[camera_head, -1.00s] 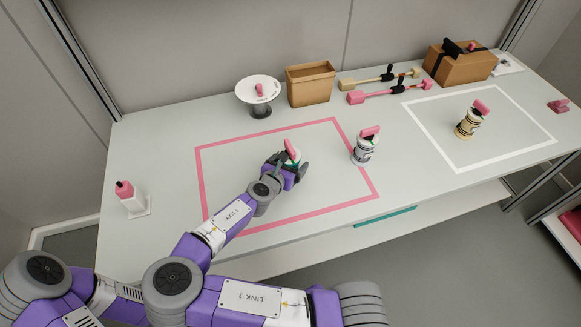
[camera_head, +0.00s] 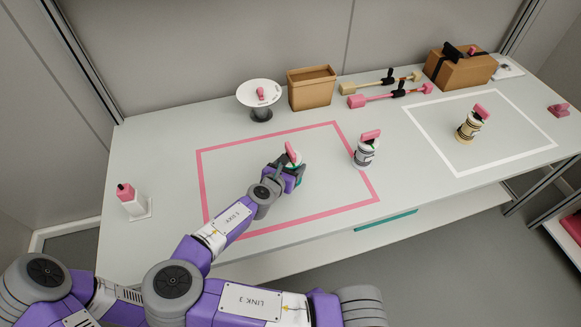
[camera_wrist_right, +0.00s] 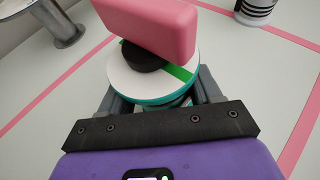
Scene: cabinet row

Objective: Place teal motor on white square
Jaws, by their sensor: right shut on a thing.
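The teal motor (camera_head: 292,158) stands inside the pink square outline (camera_head: 236,146) on the table. In the right wrist view the motor (camera_wrist_right: 152,84) has a white top with a teal rim, a green stripe, a black knob and a pink block-shaped handle. My right gripper (camera_head: 290,172) is shut on the motor's body, with a finger on each side below the rim (camera_wrist_right: 163,100). The motor's lower part is hidden by the gripper. The white square outline (camera_head: 428,140) lies on the right of the table. My left gripper is not in view.
A cream motor (camera_head: 469,128) stands inside the white square, with bare table around it. A round stand (camera_head: 260,95), brown bin (camera_head: 311,88), pink-ended rod (camera_head: 390,95) and brown box (camera_head: 460,69) line the back.

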